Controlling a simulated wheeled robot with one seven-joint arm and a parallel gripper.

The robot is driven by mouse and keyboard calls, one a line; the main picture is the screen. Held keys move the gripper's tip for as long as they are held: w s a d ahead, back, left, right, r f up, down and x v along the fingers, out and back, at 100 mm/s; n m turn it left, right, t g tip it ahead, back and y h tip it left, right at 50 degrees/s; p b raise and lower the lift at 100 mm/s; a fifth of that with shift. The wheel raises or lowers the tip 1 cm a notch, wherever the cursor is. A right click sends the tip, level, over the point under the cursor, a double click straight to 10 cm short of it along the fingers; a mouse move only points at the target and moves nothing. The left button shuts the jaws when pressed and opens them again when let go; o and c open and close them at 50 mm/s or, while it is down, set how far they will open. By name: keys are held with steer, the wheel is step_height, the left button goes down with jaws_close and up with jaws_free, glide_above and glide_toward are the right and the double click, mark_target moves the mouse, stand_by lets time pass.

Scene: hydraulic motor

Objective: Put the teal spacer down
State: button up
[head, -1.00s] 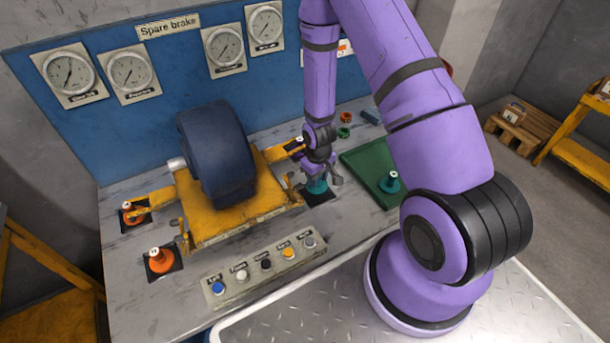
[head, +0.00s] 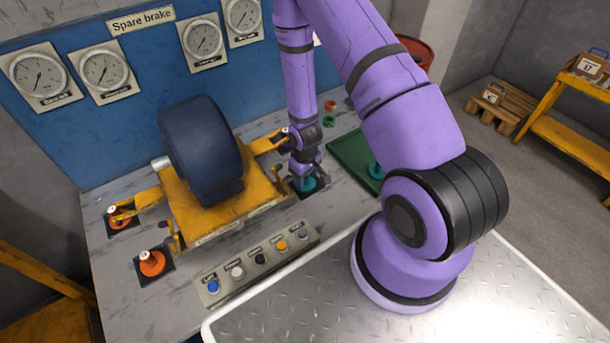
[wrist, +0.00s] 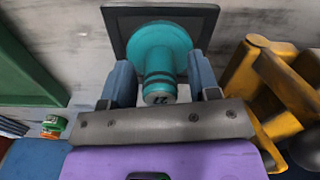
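A teal spacer (head: 306,184) stands on a dark square pad (head: 312,194) to the right of the yellow motor stand. In the wrist view the spacer (wrist: 160,54) shows its wide round flange over the black pad (wrist: 121,20) and its banded neck, with a number on the end, toward the camera. My gripper (wrist: 160,72) has one finger on each side of the spacer, with narrow gaps showing beside the neck. It is open around it. In the head view my gripper (head: 304,176) is directly over the spacer and partly hides it.
Another teal spacer (head: 376,170) stands on a green mat (head: 347,156) to the right. The yellow stand (head: 235,217) with the dark blue wheel is close on the left. Orange spacers (head: 152,263) stand farther left. A button panel (head: 255,265) lies in front.

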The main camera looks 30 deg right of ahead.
steer(key=shift+r, duration=0.1)
step_height(320, 180, up, 38)
steer(key=s+a+m+t, duration=0.1)
steer(key=s+a+t, duration=0.1)
steer(key=t, duration=0.1)
steer(key=s+a+r+t, duration=0.1)
steer(key=s+a+r, duration=0.1)
steer(key=s+r, duration=0.6)
steer(key=s+a+r+m+t, duration=0.1)
steer(key=s+r, duration=0.7)
steer(key=s, duration=0.1)
steer(key=shift+s+a+r, duration=0.4)
